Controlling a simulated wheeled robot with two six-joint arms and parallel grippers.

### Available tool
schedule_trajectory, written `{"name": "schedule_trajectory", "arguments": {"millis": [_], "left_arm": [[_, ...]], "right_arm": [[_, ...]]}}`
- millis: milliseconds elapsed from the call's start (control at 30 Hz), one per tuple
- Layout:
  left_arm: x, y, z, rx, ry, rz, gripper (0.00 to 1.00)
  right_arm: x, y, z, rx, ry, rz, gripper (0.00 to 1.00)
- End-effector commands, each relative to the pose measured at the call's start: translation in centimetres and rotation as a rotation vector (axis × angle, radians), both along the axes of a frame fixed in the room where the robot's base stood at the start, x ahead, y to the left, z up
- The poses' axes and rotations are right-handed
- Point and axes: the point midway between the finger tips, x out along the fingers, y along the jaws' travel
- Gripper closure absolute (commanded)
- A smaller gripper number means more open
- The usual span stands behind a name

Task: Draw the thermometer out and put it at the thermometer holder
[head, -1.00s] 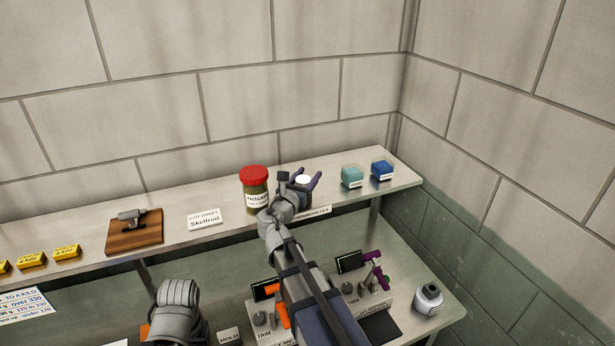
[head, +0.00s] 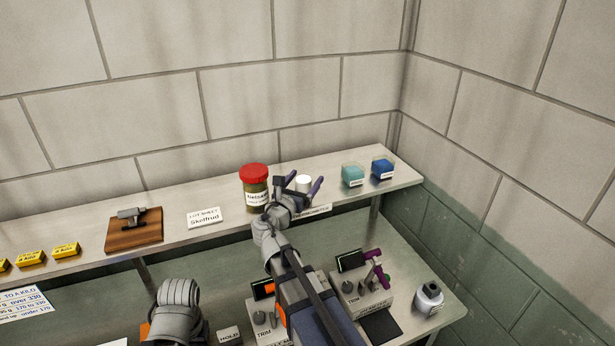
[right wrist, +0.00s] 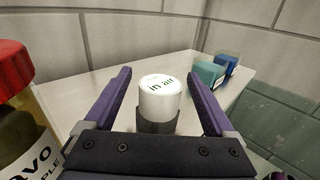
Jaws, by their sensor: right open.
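The thermometer holder label (head: 313,210) is on the front edge of the upper shelf, partly hidden by my right gripper. A white cylinder (head: 303,183) stands behind it; in the right wrist view the white top (right wrist: 161,84) reads "in air" and sits in a dark grey holder (right wrist: 157,127). My right gripper (head: 304,186) is open, its purple fingers on either side of the white cylinder and apart from it. I cannot make out a thermometer stem. My left arm shows at the bottom of the head view, but its gripper does not.
A red-lidded jar (head: 255,188) stands just left of my right gripper. Teal (head: 352,175) and blue (head: 382,169) boxes stand to the right. A wooden board (head: 134,236) and lot card (head: 204,217) lie left. Meters with knobs and a white bottle (head: 429,298) are on the lower bench.

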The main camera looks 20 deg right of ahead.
Motion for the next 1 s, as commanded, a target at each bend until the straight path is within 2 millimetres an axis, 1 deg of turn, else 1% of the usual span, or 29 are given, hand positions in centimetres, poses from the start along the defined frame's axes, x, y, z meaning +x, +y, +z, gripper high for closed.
{"name": "schedule_trajectory", "arguments": {"millis": [33,100,200,333,500,1000], "left_arm": [[0.0,0.0,0.0,0.0,0.0,0.0,0.5],[0.0,0.0,0.0,0.0,0.0,0.0,0.5],[0.0,0.0,0.0,0.0,0.0,0.0,0.5],[0.0,0.0,0.0,0.0,0.0,0.001,0.5],[0.0,0.0,0.0,0.0,0.0,0.001,0.5],[0.0,0.0,0.0,0.0,0.0,0.001,0.5]], "right_arm": [[-0.9,0.8,0.0,0.0,0.0,0.003,0.11],[-1.7,1.7,0.0,0.0,0.0,0.003,0.11],[-2.6,2.7,0.0,0.0,0.0,0.003,0.11],[-3.4,3.7,0.0,0.0,0.0,0.001,0.11],[-3.7,4.1,0.0,0.0,0.0,0.0,0.11],[-3.6,4.1,0.0,0.0,0.0,0.0,0.11]]}}
